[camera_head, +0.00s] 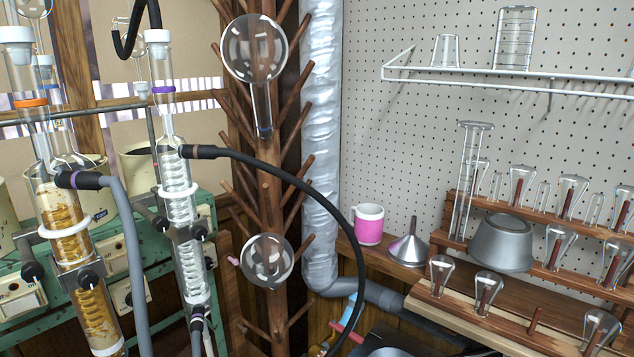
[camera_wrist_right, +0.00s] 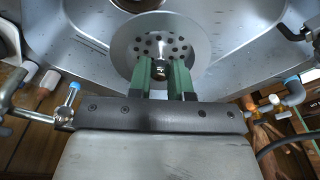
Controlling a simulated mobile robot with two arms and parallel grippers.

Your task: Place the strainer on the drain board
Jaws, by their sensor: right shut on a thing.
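The strainer (camera_wrist_right: 187,30) is a round metal disc with a ring of small holes and a knob at its centre. It shows in the right wrist view, over a grey metal sink (camera_wrist_right: 75,35). My right gripper (camera_wrist_right: 163,72) has its green fingers shut on the strainer's knob. I cannot tell whether the disc touches the metal below. The wooden board with pegs (camera_head: 450,312) at the lower right of the head view may be the drain board; I cannot tell for sure. My left gripper is in neither view.
Small flasks stand on pegs around an upturned grey bowl (camera_head: 502,245). A pink mug (camera_head: 369,224) and a metal funnel (camera_head: 409,250) stand on the ledge. Taps with blue ends (camera_wrist_right: 74,90) flank the sink. Glass condensers (camera_head: 178,195) with hoses fill the left.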

